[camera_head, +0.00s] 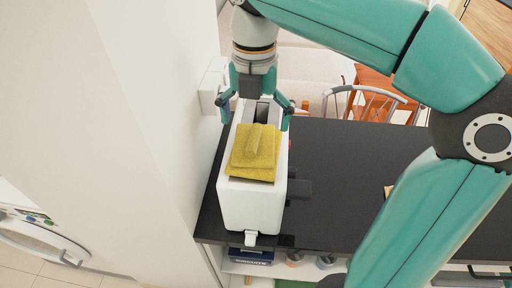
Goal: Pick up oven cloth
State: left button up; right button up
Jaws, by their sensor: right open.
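The oven cloth (254,150) is a folded yellow cloth. It lies on top of a white toaster (252,205), which stands on the dark counter. My right gripper (257,118) points down over the far end of the toaster, just beyond the cloth's far edge. Its fingers are spread to either side of the toaster's top, and no cloth shows between them. I cannot tell whether the fingers touch the toaster. My left gripper does not show.
The black counter (345,190) is mostly clear to the right of the toaster. A white wall (165,110) runs close along its left. A metal-framed chair (375,100) stands behind the counter. A washing machine (42,238) is at the lower left.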

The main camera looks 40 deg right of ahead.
aim_at(254, 139)
jog(key=shift+w+f, duration=0.2)
jog(key=shift+f, duration=0.4)
jog(key=shift+w+d+f, duration=0.1)
jog(key=shift+w+f, duration=0.05)
jog(key=shift+f, duration=1)
jog(key=shift+w+d+f, duration=0.1)
jog(key=shift+f, duration=1)
jog(key=shift+s, duration=0.15)
jog(key=c, duration=1.5)
jog(key=shift+a, duration=0.15)
jog(key=c, duration=0.4)
jog(key=shift+f, duration=0.1)
grip_shut()
